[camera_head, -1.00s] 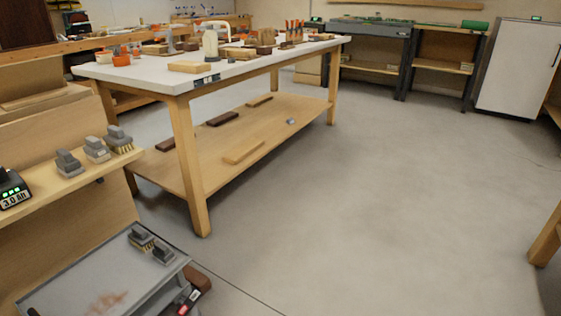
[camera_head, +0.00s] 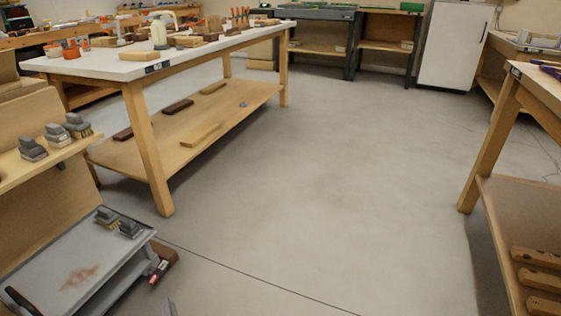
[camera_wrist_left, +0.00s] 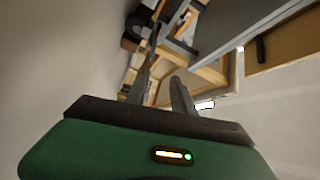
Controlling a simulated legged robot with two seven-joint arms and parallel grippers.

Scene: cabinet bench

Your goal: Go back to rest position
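My left gripper (camera_wrist_left: 163,82) shows in the left wrist view above its green housing. Its two dark fingers stand apart with no object clearly held between them, so it looks open and empty. My right gripper is not in any view.
The grey cart (camera_head: 45,262) with two brushes stands at lower left, below a wooden shelf with several brushes (camera_head: 55,135). A white-topped workbench (camera_head: 105,66) stands beyond. Another wooden bench (camera_head: 491,140) is at right. The floor (camera_head: 330,190) between is clear.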

